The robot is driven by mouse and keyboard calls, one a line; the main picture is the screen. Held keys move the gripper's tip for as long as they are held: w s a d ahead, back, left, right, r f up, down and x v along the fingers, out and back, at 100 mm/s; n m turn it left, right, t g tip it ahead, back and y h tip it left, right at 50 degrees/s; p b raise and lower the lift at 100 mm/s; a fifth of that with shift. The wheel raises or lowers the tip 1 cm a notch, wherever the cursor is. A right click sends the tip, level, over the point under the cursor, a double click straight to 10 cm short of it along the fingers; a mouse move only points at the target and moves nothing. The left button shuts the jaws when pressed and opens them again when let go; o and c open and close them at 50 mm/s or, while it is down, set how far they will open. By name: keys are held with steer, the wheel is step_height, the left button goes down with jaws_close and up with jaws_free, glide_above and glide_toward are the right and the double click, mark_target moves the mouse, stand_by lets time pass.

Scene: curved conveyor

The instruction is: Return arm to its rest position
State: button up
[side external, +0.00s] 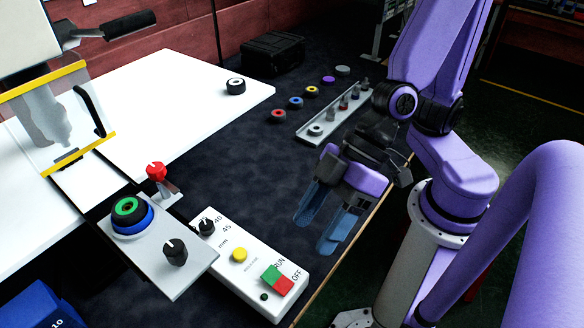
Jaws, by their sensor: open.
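My gripper (322,222) hangs over the right part of the dark table, near its edge. Its two blue fingers point down and to the left, spread apart, with nothing between them. The purple arm (430,60) is mine and is folded above and to the right of the table edge. The gripper is to the right of the white control panel (250,262) and appears apart from it.
A grey tray (310,128) with several small parts is behind the gripper. Loose coloured rings, including a red one (278,116), lie left of it. A black case (272,54) is at the back. A black-and-white ring (236,87) sits on the white board (170,110). Dark cloth (240,170) is clear mid-table.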

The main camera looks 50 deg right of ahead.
steer(key=d+g+h, duration=0.1)
steer(key=d+h, duration=0.6)
steer(key=d, duration=1.1)
steer(key=shift+w+r+n+g+h, duration=0.2)
steer(key=shift+w+n+g+h, duration=0.1)
steer(key=shift+n, duration=0.1)
stand_by(0.8)
